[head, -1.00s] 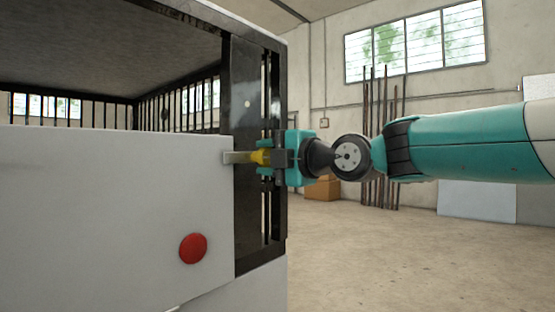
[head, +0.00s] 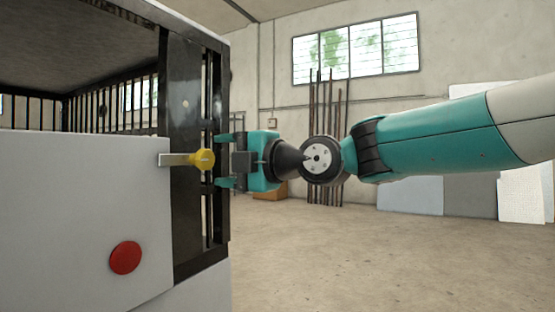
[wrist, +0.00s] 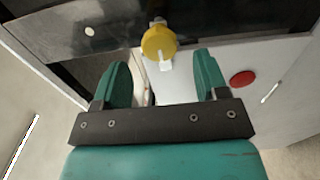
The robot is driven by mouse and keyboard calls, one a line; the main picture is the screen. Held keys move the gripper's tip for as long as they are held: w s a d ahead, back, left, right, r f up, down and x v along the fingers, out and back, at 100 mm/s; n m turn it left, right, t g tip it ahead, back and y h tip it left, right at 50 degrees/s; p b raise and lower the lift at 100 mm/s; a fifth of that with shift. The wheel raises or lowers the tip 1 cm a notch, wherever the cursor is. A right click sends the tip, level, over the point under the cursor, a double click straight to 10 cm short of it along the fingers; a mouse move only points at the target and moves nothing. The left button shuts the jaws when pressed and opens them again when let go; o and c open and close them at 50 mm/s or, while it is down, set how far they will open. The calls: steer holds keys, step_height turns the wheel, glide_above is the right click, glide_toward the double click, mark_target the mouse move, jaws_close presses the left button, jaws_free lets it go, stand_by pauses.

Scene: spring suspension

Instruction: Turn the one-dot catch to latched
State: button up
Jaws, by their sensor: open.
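The catch has a yellow knob (head: 203,160) and a flat metal bar (head: 175,160). In the head view the bar lies level, reaching left from the knob over the edge of the white panel (head: 80,210). A single pale dot (head: 185,103) shows on the dark post (head: 187,210) above the catch. My gripper (head: 220,160) is open and empty, just right of the knob and apart from it. In the wrist view the knob (wrist: 159,43) is ahead of and between my open fingers (wrist: 160,72), and the dot (wrist: 89,31) is at upper left.
A red round button (head: 125,258) is on the white panel below the catch; it also shows in the wrist view (wrist: 243,78). Dark bars (head: 110,112) stand behind the panel. Long rods (head: 325,140) lean on the far wall. The floor (head: 380,260) at right is clear.

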steer(key=p+v, duration=0.1)
steer(key=v, duration=1.1)
steer(key=shift+d, duration=0.2)
steer(key=shift+s, duration=0.15)
steer(key=s+d+f+m+g+h+p, duration=0.45)
steer(key=s+d+f+m+h, duration=0.2)
steer(key=s+m, duration=0.45)
steer(key=s+d+f+m+g+h+p, duration=0.5)
steer(key=s+f+m, duration=0.3)
steer(key=s+m, duration=0.3)
step_height(320, 180, up, 37)
steer(key=d+m+p, duration=0.1)
steer(key=p, duration=3.7)
steer(key=shift+s+d+r+t, duration=0.2)
steer(key=shift+s+r+t, duration=0.05)
steer(key=shift+t, duration=0.1)
